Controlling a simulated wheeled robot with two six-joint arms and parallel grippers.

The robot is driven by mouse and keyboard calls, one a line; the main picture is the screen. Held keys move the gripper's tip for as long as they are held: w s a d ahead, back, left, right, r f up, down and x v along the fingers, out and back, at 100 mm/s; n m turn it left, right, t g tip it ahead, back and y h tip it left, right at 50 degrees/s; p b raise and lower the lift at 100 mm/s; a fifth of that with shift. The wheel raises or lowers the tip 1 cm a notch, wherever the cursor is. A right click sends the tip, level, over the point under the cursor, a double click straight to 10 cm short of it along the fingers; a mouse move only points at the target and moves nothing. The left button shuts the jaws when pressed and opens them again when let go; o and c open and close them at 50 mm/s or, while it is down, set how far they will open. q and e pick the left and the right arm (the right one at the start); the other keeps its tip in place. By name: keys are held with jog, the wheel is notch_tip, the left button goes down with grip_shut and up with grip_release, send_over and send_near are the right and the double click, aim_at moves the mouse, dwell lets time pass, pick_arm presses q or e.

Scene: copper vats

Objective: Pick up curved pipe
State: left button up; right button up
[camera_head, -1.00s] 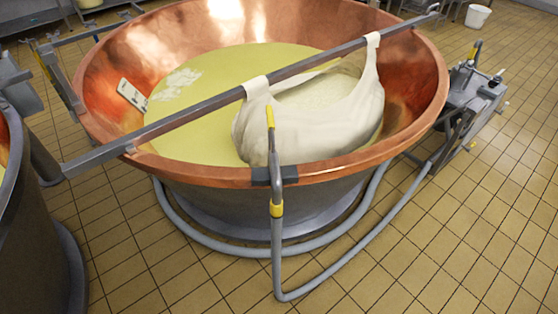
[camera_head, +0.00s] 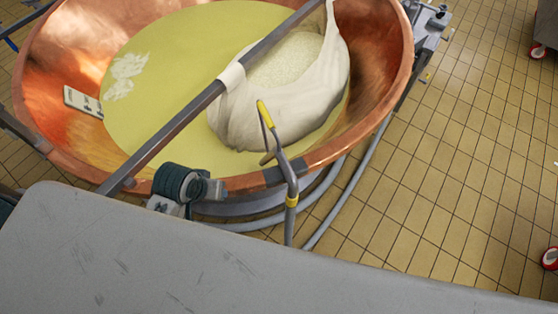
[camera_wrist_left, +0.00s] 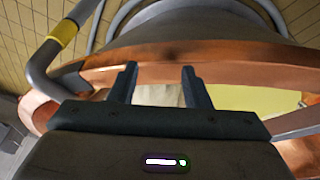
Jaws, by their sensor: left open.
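The curved pipe (camera_head: 291,180) is grey with a yellow tip and a yellow band. It stands at the near rim of the copper vat (camera_head: 345,150), and its bent upper end reaches over the inside. In the left wrist view the pipe (camera_wrist_left: 39,68) is at the left, with its yellow band at upper left. My left gripper (camera_wrist_left: 158,76) is open there, its two dark fingers apart before the copper rim, with the pipe outside them. In the head view my left gripper (camera_head: 197,188) is over the near rim, left of the pipe and apart from it. My right gripper is out of view.
A grey bar (camera_head: 190,108) crosses the vat and carries a white cloth (camera_head: 265,115) with curd over the yellow liquid (camera_head: 160,60). A white gauge (camera_head: 83,101) sits on the inner left wall. Grey hoses (camera_head: 345,200) run below the rim. Tiled floor (camera_head: 450,150) is open at right.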

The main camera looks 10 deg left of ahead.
pick_arm(q)
jog(key=w+d+r+n+h, duration=0.1)
jog(key=w+d+r+n, duration=0.15)
jog(key=w, duration=0.35)
jog(key=w+d+r+n+h, duration=0.1)
jog(key=w+r+h, duration=0.15)
jog(key=w, duration=0.45)
jog(key=n+h, duration=0.1)
jog(key=n, duration=0.2)
send_near(269, 123)
jog(key=shift+m, duration=0.25)
jog(key=p+x, duration=0.1)
jog(key=x, duration=0.5)
jog(key=shift+w+r+p, duration=0.1)
jog(key=shift+w+p, duration=0.05)
jog(key=shift+p, duration=0.25)
jog(key=p+x, duration=0.1)
jog(key=x, duration=0.1)
jog(key=p+x, duration=0.1)
jog(key=x, duration=0.1)
jog(key=shift+s+f, duration=0.2)
jog(key=shift+w+d+f, duration=0.15)
jog(key=shift+d+f, duration=0.05)
jog(key=shift+f, duration=0.25)
grip_shut()
jog(key=shift+w+r, duration=0.1)
